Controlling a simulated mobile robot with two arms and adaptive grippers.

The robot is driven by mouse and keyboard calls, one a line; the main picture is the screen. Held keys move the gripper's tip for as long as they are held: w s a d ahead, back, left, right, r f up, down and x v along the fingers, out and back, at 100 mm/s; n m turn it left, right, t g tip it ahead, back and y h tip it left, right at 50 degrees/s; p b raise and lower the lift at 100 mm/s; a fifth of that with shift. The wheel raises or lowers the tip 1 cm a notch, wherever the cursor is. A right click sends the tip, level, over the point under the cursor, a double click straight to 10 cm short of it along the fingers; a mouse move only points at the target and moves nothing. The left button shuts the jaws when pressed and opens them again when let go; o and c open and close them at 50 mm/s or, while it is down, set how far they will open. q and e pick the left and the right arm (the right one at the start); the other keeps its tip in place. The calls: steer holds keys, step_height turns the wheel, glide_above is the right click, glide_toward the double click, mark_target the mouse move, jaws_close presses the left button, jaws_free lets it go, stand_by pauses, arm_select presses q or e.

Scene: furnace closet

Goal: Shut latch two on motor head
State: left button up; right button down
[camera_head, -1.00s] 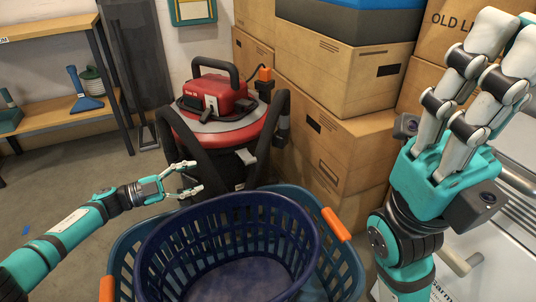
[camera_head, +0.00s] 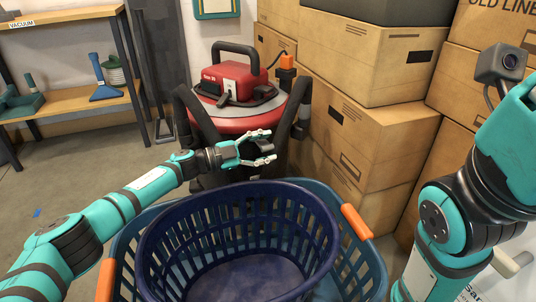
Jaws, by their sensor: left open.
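The red motor head (camera_head: 241,79) with its black handle sits on a grey-rimmed red vacuum drum beyond the baskets. A dark latch-like lever (camera_head: 224,99) shows at its front and another dark part (camera_head: 266,93) at its right. I cannot tell which is latch two or how far either stands open. My left gripper (camera_head: 268,147) is open and empty, in front of and below the motor head, apart from it, its fingers pointing right. My right arm (camera_head: 447,215) stands at the right; its fingers are outside the picture.
A dark blue basket (camera_head: 240,192) sits inside a teal basket with orange handles (camera_head: 357,221), in front of the vacuum. Stacked cardboard boxes (camera_head: 370,145) stand close on the right. A shelf (camera_head: 68,102) with brushes is at the left. Floor at left is mostly clear.

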arm_select(q)
steer(key=shift+w+d, duration=0.3)
steer(key=shift+d, duration=0.25)
jaws_close()
